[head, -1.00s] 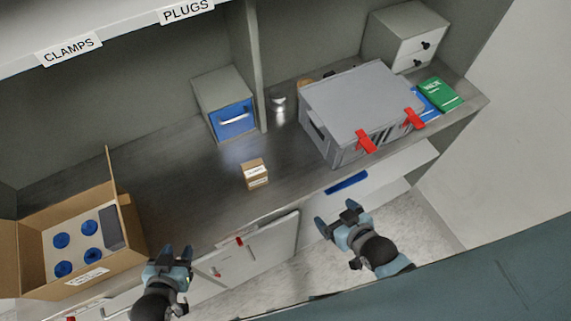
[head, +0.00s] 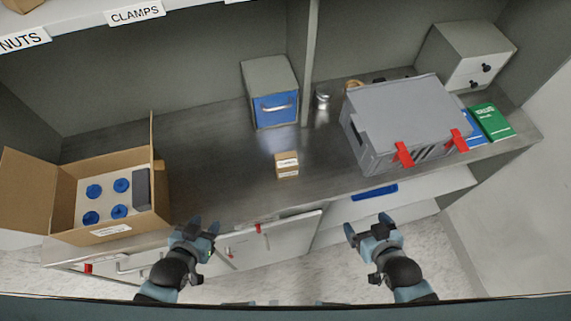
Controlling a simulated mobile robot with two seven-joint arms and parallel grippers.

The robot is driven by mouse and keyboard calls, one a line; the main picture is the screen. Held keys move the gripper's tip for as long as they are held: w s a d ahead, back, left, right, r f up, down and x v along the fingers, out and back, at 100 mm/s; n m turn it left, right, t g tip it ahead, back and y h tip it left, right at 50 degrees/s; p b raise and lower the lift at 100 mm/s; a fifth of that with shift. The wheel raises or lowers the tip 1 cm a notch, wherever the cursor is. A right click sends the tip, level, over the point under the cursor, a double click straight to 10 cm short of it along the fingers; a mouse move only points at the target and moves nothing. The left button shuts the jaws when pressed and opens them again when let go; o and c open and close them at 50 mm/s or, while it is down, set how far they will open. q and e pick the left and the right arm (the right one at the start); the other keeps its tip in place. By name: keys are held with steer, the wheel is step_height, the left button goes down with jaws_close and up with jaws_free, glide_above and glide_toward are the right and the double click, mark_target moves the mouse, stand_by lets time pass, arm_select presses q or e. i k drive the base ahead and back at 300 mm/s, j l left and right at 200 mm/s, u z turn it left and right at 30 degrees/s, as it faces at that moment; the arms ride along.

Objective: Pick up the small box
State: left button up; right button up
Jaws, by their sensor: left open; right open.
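The small box (head: 287,165) is a brown cardboard cube with a white label. It stands on the grey counter near its front edge, about the middle of the head view. My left gripper (head: 197,228) is open and empty, in front of the counter, to the left of the box and nearer to me. My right gripper (head: 369,224) is open and empty, in front of the counter, to the right of the box and nearer to me. Neither gripper touches the box.
An open carton (head: 107,232) with blue round parts stands on the counter's left. A grey case (head: 412,115) with red latches stands at right, beside books (head: 490,122). A blue-fronted drawer unit (head: 272,92) is behind the box. The counter (head: 220,170) around the box is clear.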

mark_target(287, 164)
steer(key=k+j+u, duration=0.15)
steer(key=k+u, duration=0.2)
steer(key=u, duration=0.15)
steer(key=k+j+u, duration=0.25)
steer(key=u, duration=0.2)
steer(key=k, duration=0.05)
